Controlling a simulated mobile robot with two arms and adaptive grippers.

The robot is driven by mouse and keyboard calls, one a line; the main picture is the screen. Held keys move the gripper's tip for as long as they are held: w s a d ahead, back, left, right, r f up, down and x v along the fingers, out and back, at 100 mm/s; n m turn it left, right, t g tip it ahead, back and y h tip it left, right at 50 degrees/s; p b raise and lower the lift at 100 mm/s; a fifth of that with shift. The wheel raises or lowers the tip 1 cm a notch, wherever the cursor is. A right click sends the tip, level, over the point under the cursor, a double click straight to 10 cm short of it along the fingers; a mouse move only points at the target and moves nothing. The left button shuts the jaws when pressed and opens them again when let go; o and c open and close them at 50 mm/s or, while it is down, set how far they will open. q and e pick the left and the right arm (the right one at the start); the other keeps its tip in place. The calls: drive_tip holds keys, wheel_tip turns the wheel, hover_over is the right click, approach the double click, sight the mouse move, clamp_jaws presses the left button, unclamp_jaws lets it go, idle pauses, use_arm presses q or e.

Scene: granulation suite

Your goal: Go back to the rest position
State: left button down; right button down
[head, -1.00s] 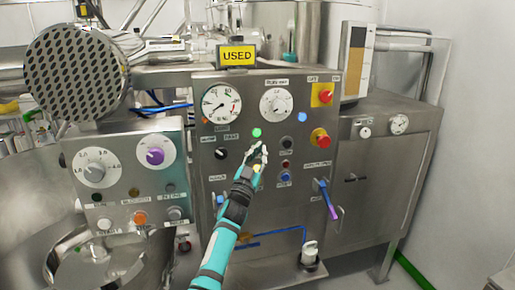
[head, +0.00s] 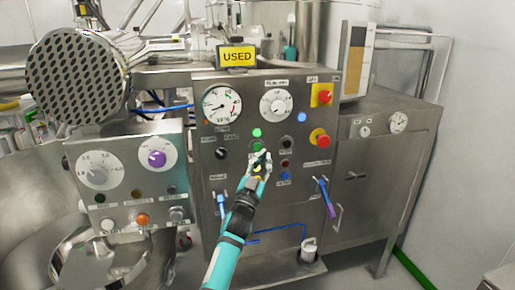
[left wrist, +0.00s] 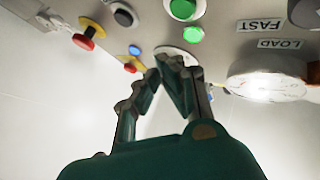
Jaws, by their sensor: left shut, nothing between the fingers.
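My left gripper (head: 262,160) is shut and empty in front of the steel control panel (head: 235,165), just below the lit green button (head: 257,133). In the left wrist view my left gripper (left wrist: 168,68) has its fingertips together, with a gap to the panel face visible around them. Green buttons (left wrist: 193,34) show above the fingertips there. The teal arm comes up from the bottom of the head view. My right gripper is in neither view.
Red stop knobs on yellow plates (head: 321,95), a purple-tipped blue lever (head: 327,199) and dials (head: 221,105) stick out from the panel. A second panel (head: 130,172) with knobs stands at left. A steel vessel (head: 100,262) is below it. A steel cabinet (head: 385,160) stands right.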

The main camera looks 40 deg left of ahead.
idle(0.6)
use_arm(q)
drive_tip(key=s+d+f+g+h, duration=0.1)
drive_tip(key=s+d+f+g, duration=0.15)
drive_tip(key=f, duration=1.05)
drive_tip(key=s+d+f+g+h, duration=0.1)
drive_tip(key=s+d+f+g, duration=0.15)
drive_tip(key=f, duration=1.05)
drive_tip(key=s+d+f+g+h, duration=0.1)
drive_tip(key=s+d+f+g, duration=0.15)
drive_tip(key=f, duration=1.05)
drive_tip(key=s+d+f+m+g+h, duration=0.1)
drive_tip(key=s+d+f+g, duration=0.2)
drive_tip(key=s+f, duration=0.55)
drive_tip(key=s+d+f+g, duration=0.2)
drive_tip(key=s+f+g, duration=0.1)
drive_tip(key=s+f, duration=0.55)
drive_tip(key=s+d+f+g, duration=0.2)
drive_tip(key=s+f, duration=0.3)
drive_tip(key=s, duration=0.6)
drive_tip(key=s+d+f+g, duration=0.1)
drive_tip(key=s+f+g, duration=0.2)
drive_tip(key=s, duration=0.9)
drive_tip(key=s+d+f+m+g+h, duration=0.1)
drive_tip(key=s+d+f+g, duration=0.1)
drive_tip(key=s+f, duration=0.6)
drive_tip(key=s+g, duration=0.1)
drive_tip(key=s, duration=0.3)
drive_tip(key=shift+d, duration=0.3)
